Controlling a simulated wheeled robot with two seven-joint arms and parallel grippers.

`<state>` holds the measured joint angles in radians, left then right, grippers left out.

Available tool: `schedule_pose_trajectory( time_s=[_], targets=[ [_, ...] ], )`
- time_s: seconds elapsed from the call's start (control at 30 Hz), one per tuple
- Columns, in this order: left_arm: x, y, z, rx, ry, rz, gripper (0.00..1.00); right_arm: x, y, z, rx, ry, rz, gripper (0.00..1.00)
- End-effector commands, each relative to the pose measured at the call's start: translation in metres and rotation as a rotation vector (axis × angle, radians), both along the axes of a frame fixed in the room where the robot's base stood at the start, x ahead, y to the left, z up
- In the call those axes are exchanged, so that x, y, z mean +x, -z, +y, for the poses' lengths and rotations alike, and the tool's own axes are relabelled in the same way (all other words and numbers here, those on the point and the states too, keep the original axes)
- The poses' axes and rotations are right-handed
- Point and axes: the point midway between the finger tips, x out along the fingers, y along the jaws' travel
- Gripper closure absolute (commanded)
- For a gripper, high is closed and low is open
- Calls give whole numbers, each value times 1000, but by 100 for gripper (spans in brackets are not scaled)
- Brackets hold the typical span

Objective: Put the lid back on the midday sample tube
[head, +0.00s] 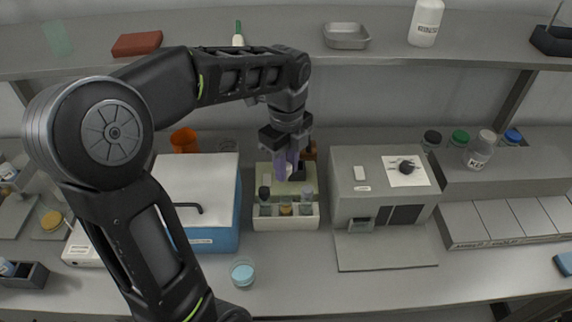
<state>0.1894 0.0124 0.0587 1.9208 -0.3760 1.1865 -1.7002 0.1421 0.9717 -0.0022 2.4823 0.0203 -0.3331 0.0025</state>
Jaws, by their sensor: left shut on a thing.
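A pale rack (288,222) stands mid-bench with three tubes in its front row. The left tube (265,195) has a black top, the middle tube (286,207) sits lower with amber contents, and the right tube (307,196) has a greyish top. I cannot read which is the midday one. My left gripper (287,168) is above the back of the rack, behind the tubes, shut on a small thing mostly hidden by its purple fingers. I cannot tell whether that is the lid. My right gripper is not in view.
A blue box with a white top (197,186) stands left of the rack. A grey machine (380,190) stands close on the right, with a dark round piece (407,166) on a white sheet on top. A small blue-filled cup (242,271) is in front. A shelf (290,50) runs overhead.

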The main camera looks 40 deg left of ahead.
Motion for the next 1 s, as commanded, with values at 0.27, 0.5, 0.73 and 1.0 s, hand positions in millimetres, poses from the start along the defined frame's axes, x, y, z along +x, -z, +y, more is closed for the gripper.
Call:
schedule_pose_trajectory(
  time_s=[0.27, 0.5, 0.73, 1.0],
  targets=[
    [0, 10, 0, 0, -2, 2, 100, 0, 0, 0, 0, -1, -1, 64],
    [-1, 34, 0, -1, -2, 2, 100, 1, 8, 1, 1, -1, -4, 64],
    [0, 55, 0, 0, -2, 1, 100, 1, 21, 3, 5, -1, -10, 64],
    [0, 64, 0, 0, -2, 1, 100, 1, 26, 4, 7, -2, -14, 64]
  ],
)
